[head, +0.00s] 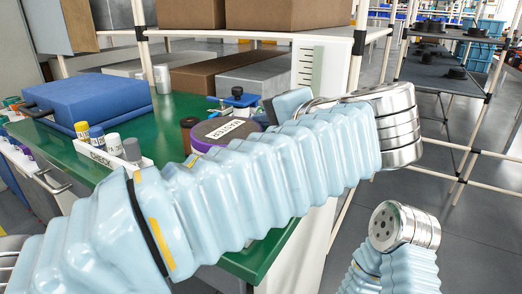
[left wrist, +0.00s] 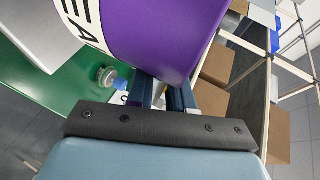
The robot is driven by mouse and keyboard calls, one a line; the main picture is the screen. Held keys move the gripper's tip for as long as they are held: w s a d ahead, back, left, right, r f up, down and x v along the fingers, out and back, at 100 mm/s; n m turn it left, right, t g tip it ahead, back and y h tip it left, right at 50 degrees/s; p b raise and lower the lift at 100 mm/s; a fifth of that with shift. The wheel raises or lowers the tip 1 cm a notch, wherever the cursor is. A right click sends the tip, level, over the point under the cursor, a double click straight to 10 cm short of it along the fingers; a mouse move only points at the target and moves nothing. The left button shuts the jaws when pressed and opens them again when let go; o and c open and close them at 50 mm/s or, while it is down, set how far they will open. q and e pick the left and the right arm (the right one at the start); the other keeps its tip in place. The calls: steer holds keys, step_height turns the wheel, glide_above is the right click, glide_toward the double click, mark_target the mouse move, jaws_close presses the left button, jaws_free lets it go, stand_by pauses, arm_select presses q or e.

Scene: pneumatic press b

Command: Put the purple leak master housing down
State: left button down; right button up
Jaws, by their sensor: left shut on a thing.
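In the left wrist view, the purple housing (left wrist: 165,32) fills the upper middle, with large black letters on a white band. My left gripper (left wrist: 160,90) is shut on it, with both dark fingers reaching to its side. The head view does not show these fingers. I cannot tell whether the housing's base touches the green table (head: 170,117). My right gripper is out of view.
A white "CHECK" rack (head: 110,158) with several small cylinders stands left of the housing. A brown-black cylinder (head: 188,134) stands close beside it. A blue case (head: 85,106) lies farther left. Brown boxes (head: 290,14) fill the shelf above. Small blue-topped fittings (head: 237,98) are behind.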

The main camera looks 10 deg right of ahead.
arm_select(q)
steer(key=f, duration=0.1)
steer(key=w+f, duration=0.2)
steer(key=f, duration=0.1)
steer(key=shift+d+b, duration=0.2)
steer(key=shift+b, duration=0.1)
steer(key=shift+f, duration=0.6)
steer(key=shift+f, duration=0.2)
steer(key=c, duration=1)
jaws_free()
steer(key=shift+r, duration=0.2)
steer(key=v, duration=1.2)
steer(key=shift+f, duration=0.1)
